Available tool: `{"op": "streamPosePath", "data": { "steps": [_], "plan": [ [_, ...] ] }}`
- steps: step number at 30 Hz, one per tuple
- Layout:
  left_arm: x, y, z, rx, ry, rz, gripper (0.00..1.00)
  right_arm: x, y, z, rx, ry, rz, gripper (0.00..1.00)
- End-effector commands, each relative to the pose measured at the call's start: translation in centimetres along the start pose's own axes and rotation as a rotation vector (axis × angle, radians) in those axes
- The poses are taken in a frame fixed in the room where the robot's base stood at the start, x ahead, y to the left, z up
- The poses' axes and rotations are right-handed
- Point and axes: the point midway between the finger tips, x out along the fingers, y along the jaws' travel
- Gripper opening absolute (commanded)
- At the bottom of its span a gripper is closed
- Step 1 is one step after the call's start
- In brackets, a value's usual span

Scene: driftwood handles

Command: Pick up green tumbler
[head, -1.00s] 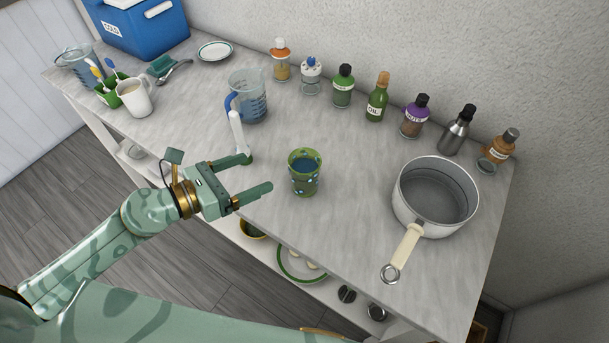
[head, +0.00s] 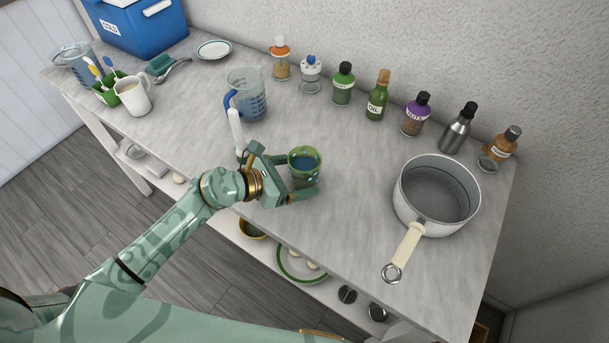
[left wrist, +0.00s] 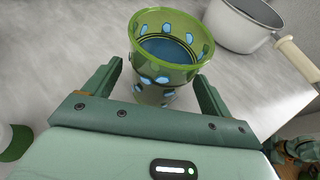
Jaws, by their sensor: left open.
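The green tumbler (head: 305,163) stands upright on the counter, with blue spots and a bluish inside; it also shows in the left wrist view (left wrist: 165,62). My left gripper (head: 296,177) is open, with one finger on each side of the tumbler. In the left wrist view the fingers (left wrist: 160,80) flank the tumbler, with a gap visible at the right finger; I cannot tell whether the left finger touches it. The gripper body hides part of the tumbler's lower side in the head view.
A white saucepan (head: 437,195) with a cream handle stands to the right. A measuring jug (head: 248,95) and a white-handled brush (head: 236,131) are close behind the left gripper. Several bottles line the wall, including a green oil bottle (head: 377,97). Counter between tumbler and pan is clear.

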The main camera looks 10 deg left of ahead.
Motion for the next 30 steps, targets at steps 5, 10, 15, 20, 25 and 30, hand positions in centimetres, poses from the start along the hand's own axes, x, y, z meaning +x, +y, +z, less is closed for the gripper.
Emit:
{"op": "streamPosePath", "data": {
  "steps": [5,10,15,20,25,30],
  "plan": [
    [2.2,0.0,-0.1,0.000,-0.001,0.000,0.84,0.5,-0.1,0.1,-0.001,-0.002,-0.001,0.83],
    [2.3,0.0,0.0,0.001,0.000,0.000,0.84,0.4,-0.1,0.1,-0.001,-0.002,-0.001,0.83],
    [2.3,0.0,0.0,0.001,0.000,0.000,0.53,0.4,-0.1,0.1,-0.001,-0.002,-0.001,0.83],
    [2.3,0.1,0.1,0.001,-0.002,0.001,0.22,0.4,-0.1,0.1,-0.001,-0.002,-0.001,0.83],
    [2.3,0.1,0.1,0.001,-0.002,0.001,0.22,0.4,-0.1,0.1,-0.001,-0.002,-0.001,0.83],
    [2.2,0.1,0.3,0.002,-0.002,0.001,0.22,0.3,-0.1,0.1,-0.001,-0.001,-0.001,0.83]
  ]
}}
